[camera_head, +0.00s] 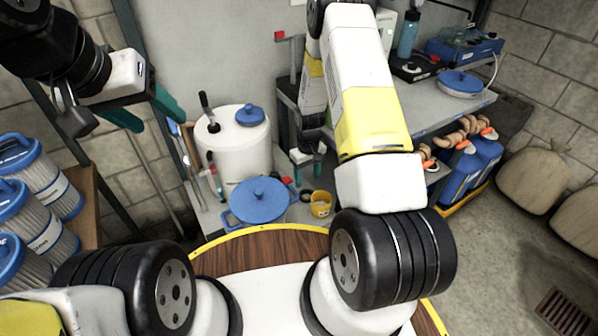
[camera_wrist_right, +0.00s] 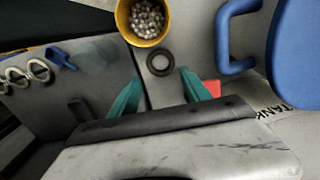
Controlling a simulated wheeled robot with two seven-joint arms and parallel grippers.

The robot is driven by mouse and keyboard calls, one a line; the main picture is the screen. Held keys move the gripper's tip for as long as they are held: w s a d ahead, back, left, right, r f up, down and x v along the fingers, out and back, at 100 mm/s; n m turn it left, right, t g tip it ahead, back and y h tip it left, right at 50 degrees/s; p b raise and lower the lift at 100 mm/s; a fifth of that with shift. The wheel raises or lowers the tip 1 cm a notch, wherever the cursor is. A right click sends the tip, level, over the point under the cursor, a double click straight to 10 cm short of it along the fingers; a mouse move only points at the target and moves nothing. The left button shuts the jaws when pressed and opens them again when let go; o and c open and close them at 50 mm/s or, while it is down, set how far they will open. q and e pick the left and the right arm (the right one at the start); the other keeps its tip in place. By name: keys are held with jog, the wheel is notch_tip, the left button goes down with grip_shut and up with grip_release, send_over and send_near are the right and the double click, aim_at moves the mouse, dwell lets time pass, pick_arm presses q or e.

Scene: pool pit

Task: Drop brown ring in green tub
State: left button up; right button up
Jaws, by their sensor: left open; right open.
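A dark, brownish ring (camera_wrist_right: 161,73) lies flat on the grey surface in the right wrist view. It is just beyond and between the fingertips of my right gripper (camera_wrist_right: 160,92), which is open and empty. My left gripper (camera_head: 147,110) is open and empty at the upper left, away from the ring. I see no green tub in either view.
A yellow tub (camera_head: 321,211) stands close to the ring; in the wrist view it (camera_wrist_right: 122,20) holds metal balls. A blue-lidded pot (camera_head: 258,205) stands left of it, before a white tank (camera_head: 235,150). Blue jugs (camera_head: 480,165) are at right, filter cartridges (camera_head: 35,190) at left.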

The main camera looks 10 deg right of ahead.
aim_at(306, 196)
jog(key=f, duration=0.7)
jog(key=shift+w+a+f, duration=0.2)
jog(key=shift+f, duration=0.05)
jog(key=c, duration=1.1)
notch_tip(306, 196, up, 18)
jog(key=shift+r, duration=0.1)
